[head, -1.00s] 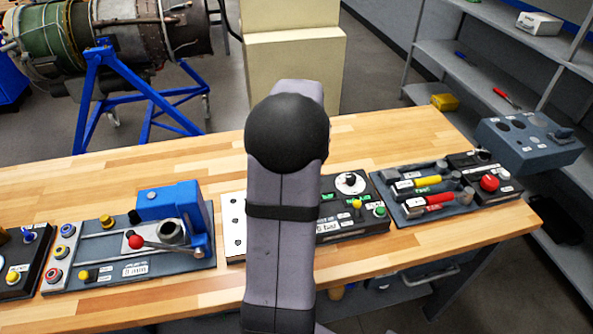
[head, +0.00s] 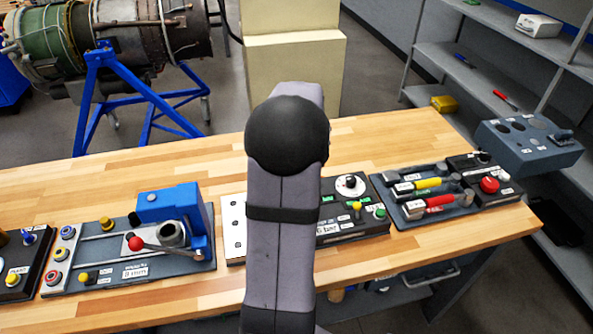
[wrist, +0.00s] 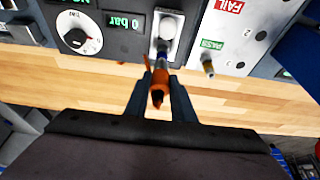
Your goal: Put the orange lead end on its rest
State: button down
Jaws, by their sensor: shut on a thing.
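The orange lead end (wrist: 158,84) is between the fingers of my gripper (wrist: 160,97) in the wrist view, and the gripper is shut on it. Whether the holder is the lead's rest is not clear. In the head view my arm hides the gripper, the lead end and this part of the bench.
The wooden bench (head: 400,137) is clear behind.

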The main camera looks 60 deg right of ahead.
jog(key=shift+r+p, duration=0.5)
jog(key=shift+r, duration=0.2)
jog(key=shift+r+p, duration=0.65)
jog(key=shift+r, duration=0.15)
dwell(0.3)
jog(key=s+d+f+m+g, duration=0.1)
jog(key=s+d+m+g, duration=0.3)
jog(key=m, duration=0.9)
jog(key=shift+s+d+f+m+h, duration=0.15)
jog(key=shift+d+f+m+h, duration=0.2)
jog(key=shift+d, duration=0.9)
jog(key=shift+f, duration=0.15)
jog(key=shift+f+b, duration=1.7)
jog(key=shift+f, duration=0.6)
